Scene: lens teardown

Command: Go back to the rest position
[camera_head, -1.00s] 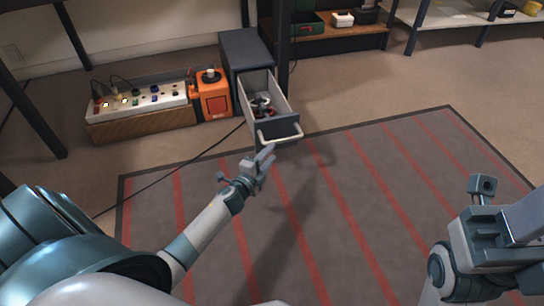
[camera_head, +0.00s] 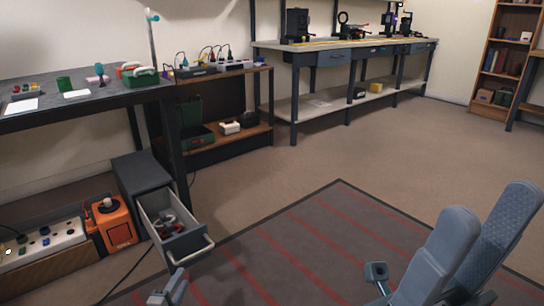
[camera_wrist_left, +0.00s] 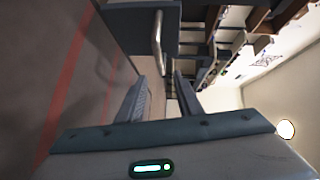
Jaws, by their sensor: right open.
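My left gripper (camera_head: 170,288) shows only in part at the bottom edge of the head view, in front of the open drawer (camera_head: 180,240). In the left wrist view its two fingers (camera_wrist_left: 160,92) stand apart with nothing between them, and the drawer's pale handle (camera_wrist_left: 158,38) lies beyond the tips. My right gripper (camera_head: 484,212) is raised large at the lower right of the head view. Its two grey fingers are spread and nothing shows between them.
The open drawer of the dark cabinet (camera_head: 140,172) holds small dark and red items. An orange box (camera_head: 117,228) and a power strip (camera_head: 45,245) stand left of it. A dark table (camera_head: 90,95) is above. The striped mat (camera_head: 300,250) and floor beyond are clear.

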